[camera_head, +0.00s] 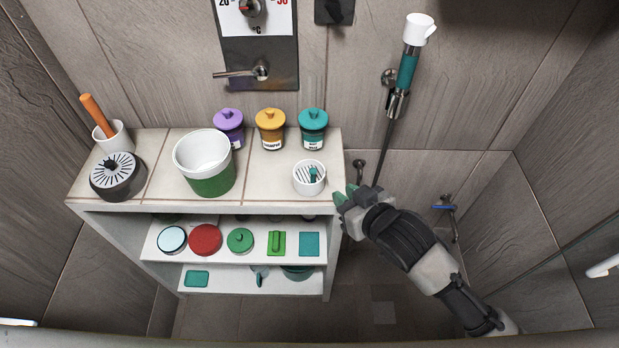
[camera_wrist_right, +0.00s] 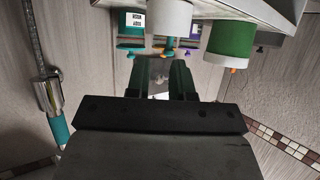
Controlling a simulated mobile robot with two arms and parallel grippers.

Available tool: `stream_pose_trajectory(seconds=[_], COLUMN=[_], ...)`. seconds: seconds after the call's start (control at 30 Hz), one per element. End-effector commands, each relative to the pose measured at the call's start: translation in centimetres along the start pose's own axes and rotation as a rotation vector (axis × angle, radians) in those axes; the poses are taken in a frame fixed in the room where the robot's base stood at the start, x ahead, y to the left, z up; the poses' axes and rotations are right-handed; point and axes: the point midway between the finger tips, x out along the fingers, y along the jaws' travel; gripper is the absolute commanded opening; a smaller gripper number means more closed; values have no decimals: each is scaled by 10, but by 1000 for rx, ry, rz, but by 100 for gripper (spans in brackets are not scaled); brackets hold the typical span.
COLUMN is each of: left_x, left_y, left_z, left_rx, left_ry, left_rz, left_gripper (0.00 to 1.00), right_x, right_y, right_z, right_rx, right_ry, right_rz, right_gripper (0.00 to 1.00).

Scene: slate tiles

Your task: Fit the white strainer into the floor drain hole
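The white strainer (camera_head: 309,178) is a small round white piece with a slotted top and a teal knob. It sits upright near the right front edge of the tiled shelf top. It also shows upside down in the right wrist view (camera_wrist_right: 168,18). My right gripper (camera_head: 345,196) is just right of the shelf's edge, beside the strainer and apart from it. In the wrist view its two green fingers (camera_wrist_right: 161,78) stand apart with nothing held between them. My left gripper is not in view. A lighter square patch (camera_head: 383,312) lies on the floor; I cannot make out a drain hole.
On the shelf top (camera_head: 264,170) stand a green-and-white pot (camera_head: 208,165), a dark slotted round (camera_head: 118,176), a white cup with an orange handle (camera_head: 112,136) and three lidded jars (camera_head: 270,130). Lower shelves hold several small items. A hand shower (camera_head: 406,70) hangs behind my right arm.

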Motion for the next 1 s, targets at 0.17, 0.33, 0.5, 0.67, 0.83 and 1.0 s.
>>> stream_pose_trajectory(seconds=[0.17,0.33,0.5,0.67,0.83,1.0], left_x=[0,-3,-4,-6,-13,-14], left_y=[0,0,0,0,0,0], left_z=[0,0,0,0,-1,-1], left_rx=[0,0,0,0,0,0], left_ry=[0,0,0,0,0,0], left_rz=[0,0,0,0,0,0], left_gripper=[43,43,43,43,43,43], right_x=[-4,22,42,51,72,92], right_y=[-11,-12,-12,-13,-16,-17], right_z=[-19,-22,-22,-24,-29,-28], right_rx=[-12,-12,-12,-13,-13,-13], right_ry=[38,39,39,39,38,37], right_rz=[-31,-30,-30,-29,-29,-29], right_gripper=[22,22,22,22,22,22])
